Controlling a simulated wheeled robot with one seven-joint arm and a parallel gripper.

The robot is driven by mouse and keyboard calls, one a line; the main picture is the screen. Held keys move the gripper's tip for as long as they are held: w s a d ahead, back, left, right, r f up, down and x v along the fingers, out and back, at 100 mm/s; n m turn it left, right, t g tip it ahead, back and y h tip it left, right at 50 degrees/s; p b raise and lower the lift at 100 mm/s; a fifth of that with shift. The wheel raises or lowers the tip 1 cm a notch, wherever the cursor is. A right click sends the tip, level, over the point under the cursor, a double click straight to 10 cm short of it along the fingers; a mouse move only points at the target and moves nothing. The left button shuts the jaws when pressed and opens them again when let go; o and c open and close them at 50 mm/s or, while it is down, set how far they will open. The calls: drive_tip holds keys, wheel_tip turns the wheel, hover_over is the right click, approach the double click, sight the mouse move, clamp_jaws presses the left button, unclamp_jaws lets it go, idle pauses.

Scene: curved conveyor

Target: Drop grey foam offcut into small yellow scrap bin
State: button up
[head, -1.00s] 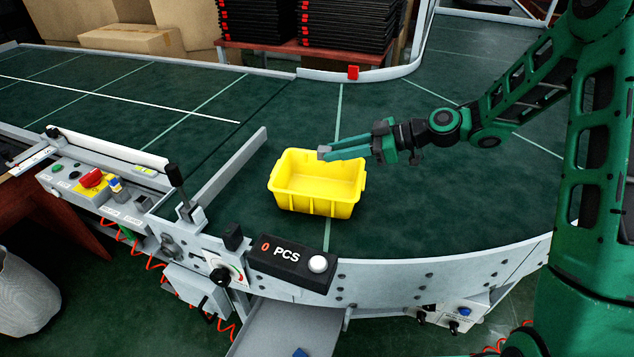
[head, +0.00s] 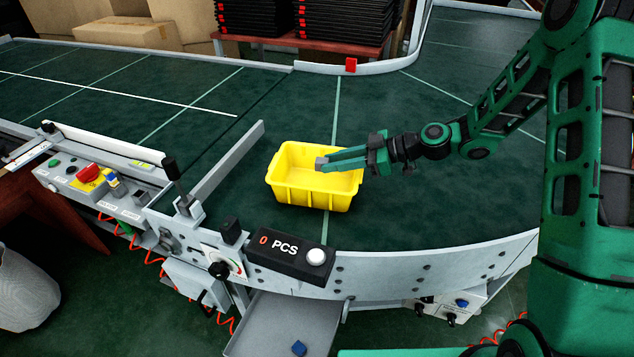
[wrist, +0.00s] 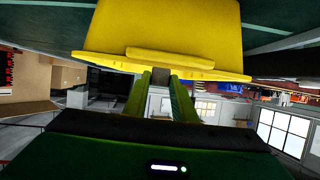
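The small yellow scrap bin (head: 312,193) stands upright on the dark green belt at the inside of the front rail, its open top facing up. It also fills the top of the wrist view (wrist: 165,30). My gripper (head: 322,162) reaches in from the right, its green fingers over the bin's opening in the head view. A small grey block, the grey foam offcut (head: 320,164), sits between the fingertips. It also shows between the fingers in the wrist view (wrist: 160,71). The exact height above the bin is hard to tell.
A counter box marked 0 PCS (head: 290,253) sits on the front rail, with a metal chute (head: 270,325) below holding a small blue piece (head: 298,347). A metal guide bar (head: 225,165) lies left of the bin. The belt behind is clear.

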drive_tip(key=o, duration=0.4)
drive_tip(key=shift+d, duration=0.15)
drive_tip(key=v, duration=1)
drive_tip(key=shift+d+r, duration=0.1)
drive_tip(key=shift+d, duration=0.15)
drive_tip(key=shift+s, duration=0.1)
